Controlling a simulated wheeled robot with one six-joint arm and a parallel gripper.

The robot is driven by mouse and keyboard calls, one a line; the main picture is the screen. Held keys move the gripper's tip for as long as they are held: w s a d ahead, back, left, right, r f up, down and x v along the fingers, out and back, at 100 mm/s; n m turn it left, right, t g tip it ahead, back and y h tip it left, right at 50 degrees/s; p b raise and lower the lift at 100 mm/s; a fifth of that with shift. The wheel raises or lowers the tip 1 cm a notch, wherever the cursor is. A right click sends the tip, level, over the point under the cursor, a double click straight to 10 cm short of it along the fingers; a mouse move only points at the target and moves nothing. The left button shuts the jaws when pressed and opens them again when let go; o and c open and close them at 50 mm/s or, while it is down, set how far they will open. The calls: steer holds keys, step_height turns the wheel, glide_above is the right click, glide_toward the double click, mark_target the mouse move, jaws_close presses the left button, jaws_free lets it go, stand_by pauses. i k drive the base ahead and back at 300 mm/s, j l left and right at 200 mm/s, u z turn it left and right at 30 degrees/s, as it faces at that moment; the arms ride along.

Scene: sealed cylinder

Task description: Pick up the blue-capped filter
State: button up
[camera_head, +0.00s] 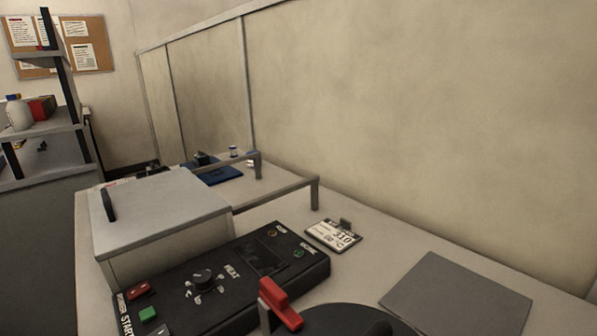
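A small white cylinder with a blue top (233,152) stands far off on the bench, near the back wall. It looks like the blue-capped filter, but it is too small to make out in detail. A second small pale item (252,158) shows partly behind a grey post just to its right; I cannot tell what it is. No gripper fingers show in this view, and nothing held is visible.
A blue mat (219,175) with a dark item lies left of the cylinder. A grey box (160,213), a grey rail (275,193), a black control panel (225,282) and a red lever (281,302) stand nearer. A flat grey plate (456,296) lies right.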

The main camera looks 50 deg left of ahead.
mark_target(233, 153)
steer(key=u, duration=1.85)
